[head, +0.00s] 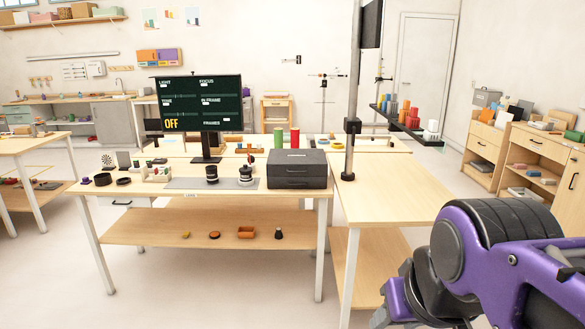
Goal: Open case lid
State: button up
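The case (297,169) is a dark grey box with a latch-like mark on its front. It stands at the right end of the front table, and its lid looks closed. My purple and black arm fills the lower right corner of the head view. What looks like part of my gripper (396,300) shows at the bottom edge, cut off by the frame. It is well in front of the case and to its right, apart from it. Its fingertips are not clear, so I cannot tell whether it is open or shut.
Left of the case stand dark cylindrical items (245,176) on a grey mat (228,185) and a monitor (201,104) reading OFF. A vertical pole (350,120) rises just right of the case. The right table top (395,190) is mostly clear.

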aim_at(280, 162)
jog(key=i+j, duration=0.2)
jog(key=i, duration=0.3)
jog(key=i+j+z, duration=0.1)
jog(key=i+j, duration=0.15)
jog(key=i, duration=0.2)
